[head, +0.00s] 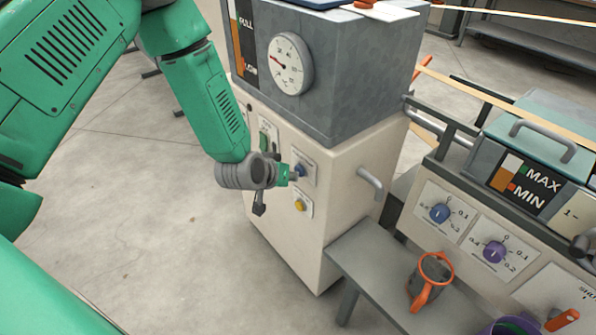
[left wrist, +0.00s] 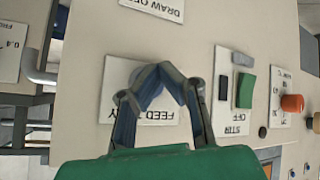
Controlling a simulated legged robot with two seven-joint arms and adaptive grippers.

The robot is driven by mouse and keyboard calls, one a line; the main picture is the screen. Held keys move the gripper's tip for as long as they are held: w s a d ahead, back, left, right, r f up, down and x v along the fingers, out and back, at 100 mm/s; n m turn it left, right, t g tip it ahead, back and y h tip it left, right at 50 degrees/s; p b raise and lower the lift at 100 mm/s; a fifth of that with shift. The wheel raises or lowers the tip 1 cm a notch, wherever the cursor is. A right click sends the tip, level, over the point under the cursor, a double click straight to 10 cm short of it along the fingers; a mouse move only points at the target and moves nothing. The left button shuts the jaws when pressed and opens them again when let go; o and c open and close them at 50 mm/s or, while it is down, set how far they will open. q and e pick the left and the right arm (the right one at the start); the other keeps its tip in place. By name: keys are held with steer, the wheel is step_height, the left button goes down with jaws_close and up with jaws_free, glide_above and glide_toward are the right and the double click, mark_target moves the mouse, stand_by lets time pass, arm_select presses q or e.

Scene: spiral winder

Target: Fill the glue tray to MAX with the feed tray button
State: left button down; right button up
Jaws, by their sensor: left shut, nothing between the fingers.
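My left gripper (head: 284,175) is shut and empty, with its tips at the blue button (head: 299,170) on the front of the cream cabinet. I cannot tell whether they touch it. In the left wrist view the closed fingertips (left wrist: 155,75) are in front of the FEED TRAY plate (left wrist: 118,70), and the fingers hide its middle, including any button there. The glue tray (head: 482,162) stands at the right, with a MAX and MIN gauge (head: 538,181) beside a white, green and orange strip. The glue level is hard to read. My right gripper is not in view.
A yellow button (head: 300,205) sits just below the blue one, and a green switch (head: 264,140) to its left. A cabinet handle (head: 370,183) sticks out at the right. A mug-like pot (head: 433,268) stands on the grey bench (head: 365,255). The floor at left is clear.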

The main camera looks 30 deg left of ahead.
arm_select(q)
steer(key=shift+w+d, duration=0.15)
steer(key=shift+w, duration=0.3)
stand_by(1.9)
steer(key=shift+s, duration=0.1)
stand_by(1.6)
steer(key=shift+s+a+p, duration=0.3)
steer(key=shift+s, duration=0.4)
steer(key=shift+s+a+p, duration=0.2)
steer(key=shift+s+a, duration=0.1)
steer(key=shift+s, duration=0.5)
steer(key=shift+s+a+p, duration=0.25)
steer(key=shift+s+a, duration=0.1)
steer(key=shift+s, duration=0.4)
steer(key=shift+s+a+p, duration=0.2)
steer(key=shift+s+a, duration=0.1)
steer(key=shift+s, duration=0.5)
stand_by(0.8)
